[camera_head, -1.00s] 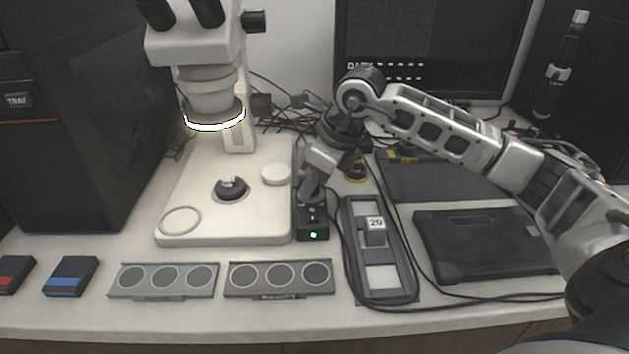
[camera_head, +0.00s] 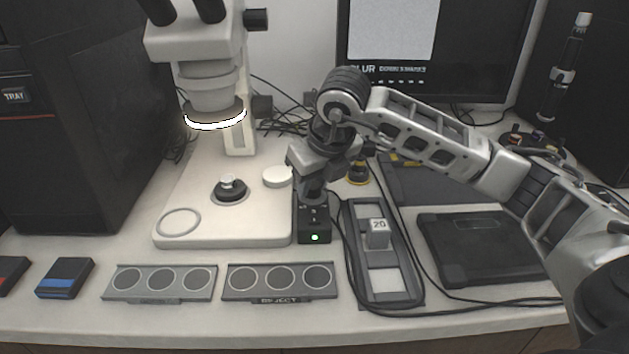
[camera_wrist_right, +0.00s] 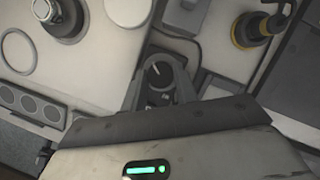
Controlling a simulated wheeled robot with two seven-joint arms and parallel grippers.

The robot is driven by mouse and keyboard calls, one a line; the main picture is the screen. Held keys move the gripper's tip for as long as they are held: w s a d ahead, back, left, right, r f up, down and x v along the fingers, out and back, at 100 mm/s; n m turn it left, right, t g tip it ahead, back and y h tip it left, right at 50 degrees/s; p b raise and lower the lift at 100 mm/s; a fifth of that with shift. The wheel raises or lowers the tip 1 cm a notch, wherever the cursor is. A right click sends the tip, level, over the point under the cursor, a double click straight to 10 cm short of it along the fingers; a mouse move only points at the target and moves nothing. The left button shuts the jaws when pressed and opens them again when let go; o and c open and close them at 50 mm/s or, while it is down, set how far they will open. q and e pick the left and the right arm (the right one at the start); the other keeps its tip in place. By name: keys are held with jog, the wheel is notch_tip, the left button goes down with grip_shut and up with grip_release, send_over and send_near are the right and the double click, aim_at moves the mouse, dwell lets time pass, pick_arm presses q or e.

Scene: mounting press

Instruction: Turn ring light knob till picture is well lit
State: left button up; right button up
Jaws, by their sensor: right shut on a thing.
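The ring light control box (camera_head: 313,231) is a small black box with a lit green lamp, right of the microscope base. My right gripper (camera_head: 314,198) points down over it and is shut on the knob (camera_wrist_right: 158,72), a dark dial with a white pointer mark on the box top. In the right wrist view its fingers stand on either side of the knob. The ring light (camera_head: 215,120) glows white under the microscope head. The monitor (camera_head: 440,45) shows a light grey, featureless picture with a caption that seems to read BLUR. My left gripper is out of view.
The microscope base (camera_head: 185,205) holds a small metal sample (camera_head: 230,187) and a white disc (camera_head: 277,177). A grey tray with a block marked 20 (camera_head: 378,234) lies right of the box, cables around it. Two three-well racks (camera_head: 160,282) (camera_head: 279,281) lie in front.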

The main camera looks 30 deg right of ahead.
dwell(0.3)
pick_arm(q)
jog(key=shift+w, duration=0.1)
pick_arm(e)
jog(key=o, duration=1)
pick_arm(q)
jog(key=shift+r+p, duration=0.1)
jog(key=shift+p, duration=0.4)
pick_arm(e)
jog(key=v, duration=1.6)
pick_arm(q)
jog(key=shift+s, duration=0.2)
